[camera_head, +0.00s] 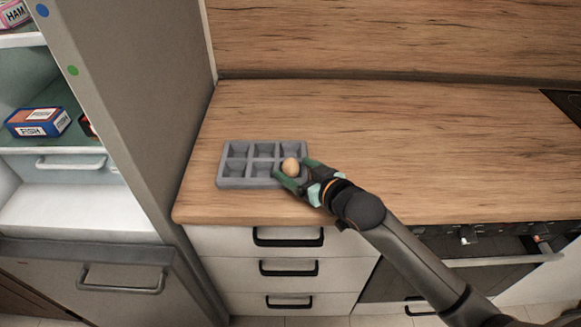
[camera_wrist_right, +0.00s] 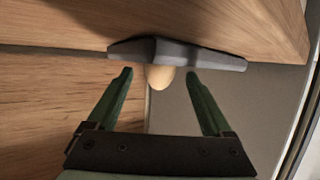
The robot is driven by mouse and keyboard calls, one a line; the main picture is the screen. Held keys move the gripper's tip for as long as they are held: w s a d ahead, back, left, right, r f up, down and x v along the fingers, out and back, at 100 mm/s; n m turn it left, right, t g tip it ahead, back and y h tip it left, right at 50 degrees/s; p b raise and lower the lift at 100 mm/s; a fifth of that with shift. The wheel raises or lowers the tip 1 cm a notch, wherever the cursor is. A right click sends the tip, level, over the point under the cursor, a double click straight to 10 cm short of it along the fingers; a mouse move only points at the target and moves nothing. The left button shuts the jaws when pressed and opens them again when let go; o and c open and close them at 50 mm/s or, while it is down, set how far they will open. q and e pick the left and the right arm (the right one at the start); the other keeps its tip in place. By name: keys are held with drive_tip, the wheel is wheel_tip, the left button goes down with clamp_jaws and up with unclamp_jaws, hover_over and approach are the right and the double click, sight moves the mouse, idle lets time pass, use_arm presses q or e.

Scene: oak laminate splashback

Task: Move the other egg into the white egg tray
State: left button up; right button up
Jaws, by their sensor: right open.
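One brown egg (camera_head: 291,166) is at the right end of a grey six-compartment tray (camera_head: 249,183) on the wooden counter. My right gripper (camera_head: 294,171) reaches in from the right, with its green fingers on either side of the egg. In the right wrist view the egg (camera_wrist_right: 160,78) shows between the open fingers (camera_wrist_right: 159,75), with a gap on each side, against the grey tray (camera_wrist_right: 206,58). I cannot tell whether the egg is in a compartment or just above it. The other tray compartments that I see look empty. No white egg tray shows. My left gripper is not in view.
An open fridge (camera_head: 130,95) stands to the left, with a fish box (camera_head: 38,122) and a ham box (camera_head: 12,14) on its shelves. The counter (camera_head: 430,150) is clear to the right, up to a dark hob (camera_head: 566,101). Drawers and an oven are below.

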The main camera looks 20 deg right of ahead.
drive_tip(key=shift+w+a+f, duration=0.1)
drive_tip(key=shift+w+f, duration=0.05)
drive_tip(key=shift+w, duration=0.15)
drive_tip(key=shift+c, duration=0.2)
clamp_jaws()
idle(0.3)
